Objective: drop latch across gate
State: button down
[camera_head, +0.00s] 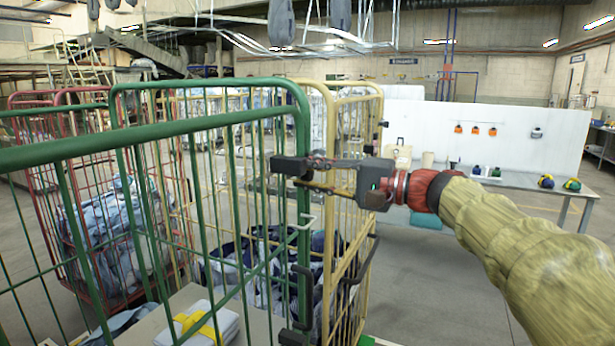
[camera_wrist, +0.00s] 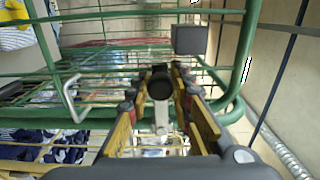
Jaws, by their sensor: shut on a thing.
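The gate is a green tube frame with thin bars on the cage trolley; its upright post (camera_head: 304,125) stands beside my gripper (camera_head: 306,177). In the wrist view, the green tube (camera_wrist: 247,50) curves past the right of my gripper (camera_wrist: 160,78). The yellow-sided fingers are closed around a black round knob on a pale bar, which looks like the latch (camera_wrist: 160,84). A dark block (camera_head: 288,166) sits at the post beside the fingers; a similar block (camera_wrist: 190,40) shows beyond the fingertips. A pale bent hook (camera_head: 308,222) is below my gripper, also visible at left in the wrist view (camera_wrist: 70,100). The latch's far end is hidden.
A yellow cage (camera_head: 365,97) stands right beside the green one, close to my gripper. A red cage (camera_head: 82,272) with laundry is at left. Dark handles (camera_head: 301,290) project lower on the post. A workbench (camera_head: 562,187) is at far right; open floor lies before it.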

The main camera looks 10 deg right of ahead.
jog(key=shift+f, duration=0.25)
jog(key=c, duration=1.6)
grip_release()
jog(key=shift+c, duration=0.2)
jog(key=shift+o, duration=0.4)
jog(key=shift+r, duration=0.1)
jog(key=v, duration=1.2)
